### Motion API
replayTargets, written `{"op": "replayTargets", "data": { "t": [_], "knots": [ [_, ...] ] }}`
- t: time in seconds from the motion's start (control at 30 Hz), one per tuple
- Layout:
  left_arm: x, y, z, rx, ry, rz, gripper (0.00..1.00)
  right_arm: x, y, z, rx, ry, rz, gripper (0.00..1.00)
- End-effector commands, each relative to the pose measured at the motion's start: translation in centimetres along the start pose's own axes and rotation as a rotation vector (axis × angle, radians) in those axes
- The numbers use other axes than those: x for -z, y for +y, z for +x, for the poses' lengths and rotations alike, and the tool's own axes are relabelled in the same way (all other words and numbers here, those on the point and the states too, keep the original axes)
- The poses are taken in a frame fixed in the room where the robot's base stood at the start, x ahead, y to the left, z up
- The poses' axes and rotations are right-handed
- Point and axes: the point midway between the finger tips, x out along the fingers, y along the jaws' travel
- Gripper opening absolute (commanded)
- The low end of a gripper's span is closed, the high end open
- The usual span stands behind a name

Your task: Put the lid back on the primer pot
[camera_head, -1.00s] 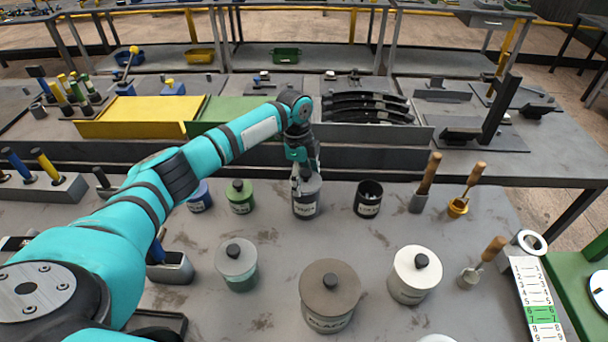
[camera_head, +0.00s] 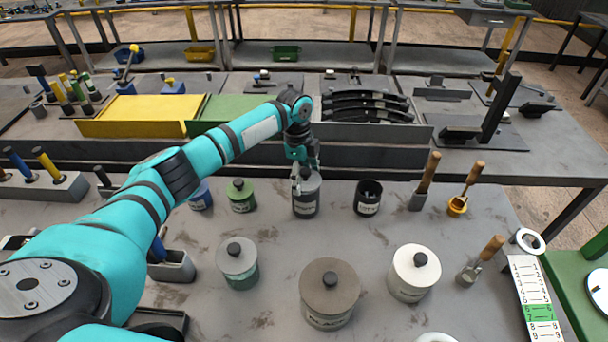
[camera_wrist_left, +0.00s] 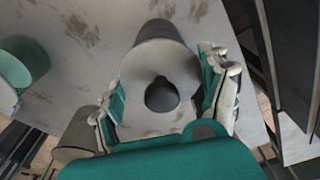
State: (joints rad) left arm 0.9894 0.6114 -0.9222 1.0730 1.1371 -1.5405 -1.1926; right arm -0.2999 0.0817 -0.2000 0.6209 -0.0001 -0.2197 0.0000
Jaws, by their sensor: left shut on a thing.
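A grey lid (camera_head: 312,182) with a dark knob is at the top of a dark labelled pot (camera_head: 305,207) in the middle of the bench. The label is too small to read surely. My left gripper (camera_head: 304,172) comes down from above and is shut on the lid. In the left wrist view, the round lid (camera_wrist_left: 180,68) with its black knob lies between the fingers of my left gripper (camera_wrist_left: 166,92). I cannot tell whether the lid rests fully on the rim. My right gripper is not in view.
An open dark pot (camera_head: 367,197) stands just right. A green pot (camera_head: 242,196) and a blue pot (camera_head: 200,197) stand left. Larger lidded pots, grey-green (camera_head: 239,270), brown (camera_head: 329,300) and white (camera_head: 413,280), stand nearer. A raised ledge (camera_head: 390,158) runs behind.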

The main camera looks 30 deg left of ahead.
Motion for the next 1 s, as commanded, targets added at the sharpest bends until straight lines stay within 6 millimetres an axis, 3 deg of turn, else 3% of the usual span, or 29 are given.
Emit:
{"op": "replayTargets", "data": {
  "t": [1.0],
  "knots": [
    [0.04, 0.01, 0.03, 0.000, 0.001, 0.000, 0.40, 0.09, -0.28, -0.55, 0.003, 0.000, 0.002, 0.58]
  ]
}}
